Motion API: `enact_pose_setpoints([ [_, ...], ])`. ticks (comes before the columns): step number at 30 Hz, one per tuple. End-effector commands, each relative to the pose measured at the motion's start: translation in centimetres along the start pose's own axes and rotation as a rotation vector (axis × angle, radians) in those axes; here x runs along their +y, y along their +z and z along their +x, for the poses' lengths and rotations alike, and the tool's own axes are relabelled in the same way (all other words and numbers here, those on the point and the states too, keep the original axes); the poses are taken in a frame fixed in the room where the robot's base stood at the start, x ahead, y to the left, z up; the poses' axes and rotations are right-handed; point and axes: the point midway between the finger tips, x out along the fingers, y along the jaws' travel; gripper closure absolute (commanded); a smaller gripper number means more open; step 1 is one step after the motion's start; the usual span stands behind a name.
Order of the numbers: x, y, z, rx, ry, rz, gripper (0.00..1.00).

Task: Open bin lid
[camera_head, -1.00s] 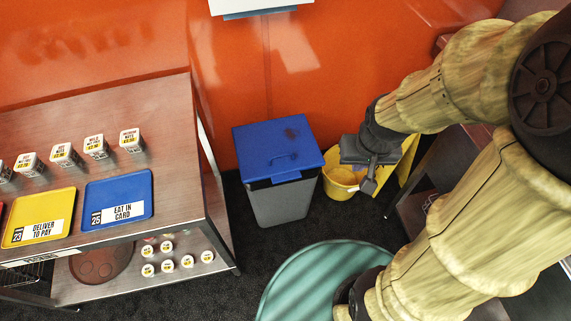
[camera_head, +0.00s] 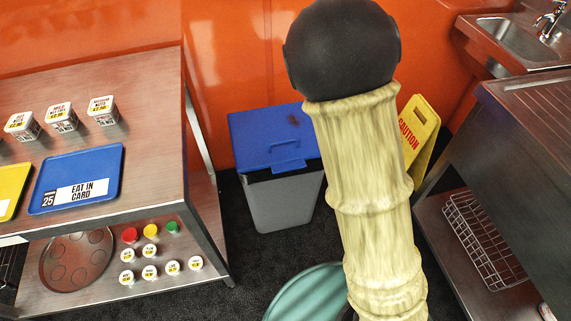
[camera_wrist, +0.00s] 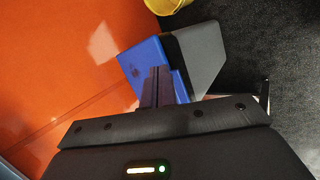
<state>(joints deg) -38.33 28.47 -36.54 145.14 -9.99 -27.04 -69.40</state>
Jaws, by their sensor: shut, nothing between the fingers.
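The bin is a grey box (camera_head: 283,205) with a blue lid (camera_head: 262,135), standing on the dark floor against the orange wall. The lid lies closed and has a raised handle at its front edge (camera_head: 289,158). My arm hides the lid's right part in the head view. In the wrist view the blue lid (camera_wrist: 142,60) and grey body (camera_wrist: 203,52) show beyond my gripper (camera_wrist: 160,72). Its fingers are together and empty, overlapping the lid in the picture; I cannot tell whether they touch it. My gripper is out of sight in the head view.
A metal shelf unit (camera_head: 205,237) with trays and pots stands left of the bin. A yellow caution sign (camera_head: 420,135) and a metal counter (camera_head: 530,125) are to the right. A round teal top (camera_head: 300,295) is in front. A yellow bucket (camera_wrist: 165,5) shows in the wrist view.

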Motion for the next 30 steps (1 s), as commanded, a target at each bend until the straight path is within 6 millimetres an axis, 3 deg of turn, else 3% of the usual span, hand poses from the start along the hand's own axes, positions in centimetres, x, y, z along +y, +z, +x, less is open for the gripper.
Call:
enact_pose_setpoints([
  [1,-1.3,-0.9,2.5,0.000,0.032,-0.113,1.00],
  [3,-1.5,-1.8,4.2,-0.002,0.088,-0.277,1.00],
  [13,-2.3,-8.1,10.1,-0.061,0.391,-1.076,1.00],
  [18,-2.6,-12.1,10.9,-0.123,0.558,-1.439,1.00],
  [21,-2.6,-13.5,10.8,-0.151,0.621,-1.565,1.00],
  [30,-2.3,-14.1,10.3,-0.166,0.649,-1.620,1.00],
])
